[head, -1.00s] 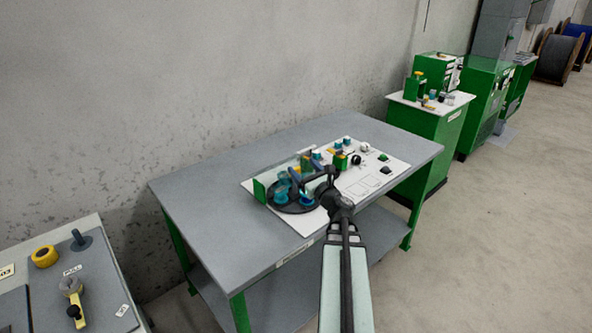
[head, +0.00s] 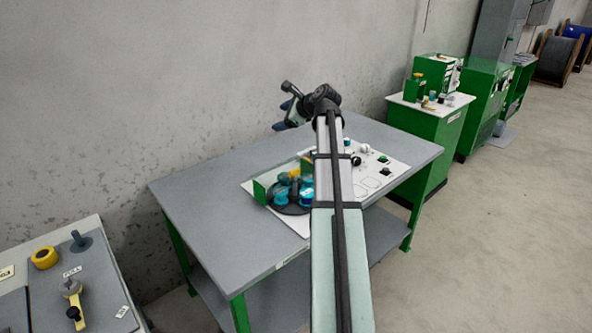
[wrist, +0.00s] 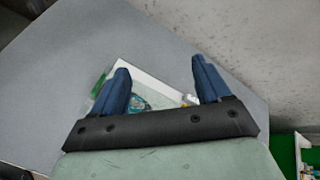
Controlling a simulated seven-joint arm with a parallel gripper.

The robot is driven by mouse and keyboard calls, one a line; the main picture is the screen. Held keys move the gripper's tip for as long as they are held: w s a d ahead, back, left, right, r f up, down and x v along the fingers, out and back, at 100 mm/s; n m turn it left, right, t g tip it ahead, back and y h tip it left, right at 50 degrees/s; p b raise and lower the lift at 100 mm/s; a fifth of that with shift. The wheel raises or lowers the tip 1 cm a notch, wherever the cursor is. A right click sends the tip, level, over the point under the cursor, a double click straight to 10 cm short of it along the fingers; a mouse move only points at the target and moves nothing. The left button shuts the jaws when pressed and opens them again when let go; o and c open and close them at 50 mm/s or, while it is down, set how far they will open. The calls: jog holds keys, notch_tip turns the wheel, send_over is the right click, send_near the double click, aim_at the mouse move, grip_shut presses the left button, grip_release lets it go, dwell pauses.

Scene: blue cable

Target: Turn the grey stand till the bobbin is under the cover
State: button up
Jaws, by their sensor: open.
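The round dark grey stand (head: 290,208) sits on a white board on the grey table. Blue-teal bobbins (head: 282,197) stand on it, and one more bobbin (head: 307,195) is at its right side, partly behind my arm. A green upright plate (head: 260,191) stands at the stand's left edge; I cannot tell whether it belongs to the cover. My gripper (head: 281,115) is raised well above the table, clear of the stand. In the wrist view its two blue fingers (wrist: 158,75) are spread apart with nothing held between them. A teal bobbin (wrist: 139,103) shows partly behind the gripper.
The white board (head: 385,174) carries knobs and switches on its right. The table (head: 215,205) is bare at left. A concrete wall stands behind it. A grey panel (head: 95,270) with a yellow lever is at lower left. Green cabinets (head: 432,140) stand at right.

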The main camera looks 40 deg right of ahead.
jog(key=s+d+f+m+g+h, duration=0.1)
jog(key=s+d+f+m+g, duration=0.25)
jog(key=f+g, duration=0.2)
jog(key=m+g, duration=0.2)
jog(key=m, duration=0.3)
send_near(295, 170)
jog(key=shift+m, duration=0.25)
jog(key=x, duration=0.9)
grip_shut()
